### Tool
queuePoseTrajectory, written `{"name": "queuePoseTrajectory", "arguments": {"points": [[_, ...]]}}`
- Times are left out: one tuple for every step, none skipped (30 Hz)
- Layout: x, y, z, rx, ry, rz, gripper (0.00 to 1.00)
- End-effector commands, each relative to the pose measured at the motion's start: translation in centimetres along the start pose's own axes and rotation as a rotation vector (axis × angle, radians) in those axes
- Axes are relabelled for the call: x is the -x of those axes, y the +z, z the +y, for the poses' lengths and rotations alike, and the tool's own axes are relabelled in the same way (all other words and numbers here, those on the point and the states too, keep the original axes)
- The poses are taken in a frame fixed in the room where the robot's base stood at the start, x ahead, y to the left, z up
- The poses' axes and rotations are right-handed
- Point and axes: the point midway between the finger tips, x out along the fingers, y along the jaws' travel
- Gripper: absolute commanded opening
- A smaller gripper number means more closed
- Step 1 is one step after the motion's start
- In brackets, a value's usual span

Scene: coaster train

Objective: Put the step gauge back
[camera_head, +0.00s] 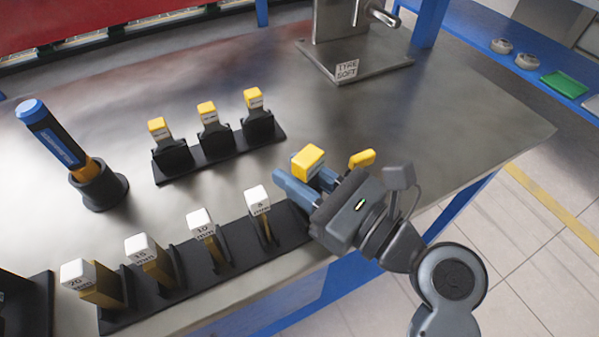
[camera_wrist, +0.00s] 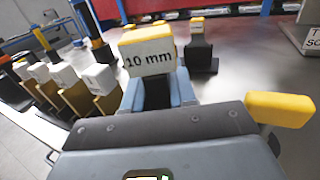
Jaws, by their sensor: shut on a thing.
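My gripper (camera_head: 306,178) is shut on a yellow-topped step gauge (camera_head: 308,160). In the wrist view the gauge (camera_wrist: 148,50) shows a white face reading "10 mm" between the blue-grey fingers (camera_wrist: 158,92); its lower part is hidden. The gripper is above the bench, by the right end of the front black rack (camera_head: 185,290). That rack holds several white-topped brass gauges, marked 20, 15, 10 and 5 mm from left to right. Behind it, a shorter black rack (camera_head: 220,155) carries three yellow-topped pieces (camera_head: 208,112) in black holders. The front rack's right end is partly covered by my gripper.
A blue-handled tool (camera_head: 50,132) stands in a black cup (camera_head: 102,188) at left. A metal stand (camera_head: 355,65) labelled "TYRE SOFT" is at the back. A yellow piece (camera_head: 362,158) shows beside my gripper; its attachment is unclear. The bench's right half (camera_head: 470,110) is clear.

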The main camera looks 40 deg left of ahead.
Motion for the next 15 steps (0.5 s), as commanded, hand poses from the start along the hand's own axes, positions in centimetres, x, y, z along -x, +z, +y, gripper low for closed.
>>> {"name": "queuePoseTrajectory", "arguments": {"points": [[0.0, 0.13, -0.02, 0.001, 0.0, -0.001, 0.0], [0.0, 0.14, -0.02, 0.001, 0.0, -0.001, 0.0], [0.0, 0.14, -0.02, 0.001, 0.0, -0.001, 0.0], [0.01, 0.14, -0.02, 0.001, 0.0, -0.001, 0.0], [0.01, 0.12, -0.02, 0.001, 0.0, -0.001, 0.0], [0.01, 0.04, -0.03, 0.0, 0.0, -0.001, 0.0], [0.01, -0.05, -0.03, 0.0, 0.0, -0.001, 0.0], [0.02, -0.13, -0.03, 0.0, 0.0, -0.001, 0.0], [0.02, -0.24, -0.03, 0.0, -0.001, -0.001, 0.0], [0.02, -0.27, -0.02, 0.0, 0.0, 0.0, 0.29], [0.02, -0.26, -0.02, 0.0, 0.0, 0.0, 0.32], [0.02, -0.26, -0.02, 0.0, 0.0, 0.0, 0.35], [0.02, -0.26, -0.02, 0.0, 0.0, 0.0, 0.38], [0.02, -0.26, -0.02, 0.0, 0.0, 0.0, 0.41], [0.02, -0.25, -0.02, 0.0, 0.0, 0.0, 0.45]]}}
